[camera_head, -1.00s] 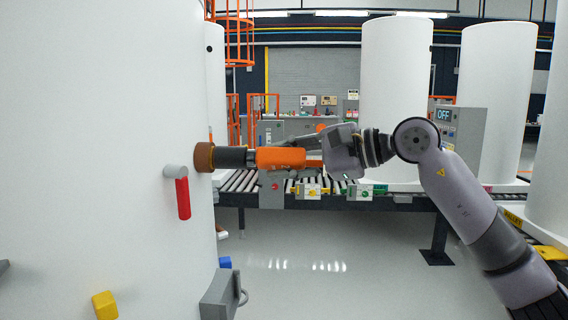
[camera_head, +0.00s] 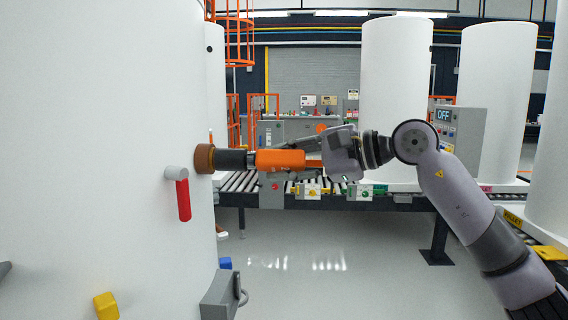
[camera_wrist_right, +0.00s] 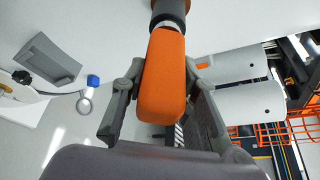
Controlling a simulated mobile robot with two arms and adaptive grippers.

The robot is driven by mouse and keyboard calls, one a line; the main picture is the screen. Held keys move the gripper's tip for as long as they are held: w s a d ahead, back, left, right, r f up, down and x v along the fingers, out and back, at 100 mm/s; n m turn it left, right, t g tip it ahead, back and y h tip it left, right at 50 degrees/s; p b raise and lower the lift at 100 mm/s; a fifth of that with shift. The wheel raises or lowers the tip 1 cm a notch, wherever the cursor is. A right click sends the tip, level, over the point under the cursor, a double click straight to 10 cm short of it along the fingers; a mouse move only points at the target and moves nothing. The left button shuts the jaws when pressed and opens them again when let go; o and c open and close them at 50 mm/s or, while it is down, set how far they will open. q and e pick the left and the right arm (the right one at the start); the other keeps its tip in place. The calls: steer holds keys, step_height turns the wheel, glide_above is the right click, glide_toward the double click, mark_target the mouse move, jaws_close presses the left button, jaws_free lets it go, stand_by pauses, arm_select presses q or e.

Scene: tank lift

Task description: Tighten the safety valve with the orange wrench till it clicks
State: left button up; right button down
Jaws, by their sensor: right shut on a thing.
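The orange wrench (camera_head: 281,160) is held level by my right gripper (camera_head: 318,158). Its dark cylindrical head points left and meets the brown safety valve (camera_head: 203,158) on the side of the large white tank (camera_head: 110,90). In the right wrist view, the wrench's orange body (camera_wrist_right: 162,75) lies between the two grey fingers of my right gripper (camera_wrist_right: 160,92), which are shut on it. The far end of the wrench, with its dark head (camera_wrist_right: 171,8), touches the tank side at the top. The join between head and valve is partly hidden. My left gripper is not in view.
A red-handled lever (camera_head: 183,197) sticks out of the tank below the valve. A grey box (camera_head: 218,298) with a ring and a yellow block (camera_head: 105,306) are lower on it. A roller conveyor (camera_head: 240,184) and a control panel reading OFF (camera_head: 460,140) stand behind.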

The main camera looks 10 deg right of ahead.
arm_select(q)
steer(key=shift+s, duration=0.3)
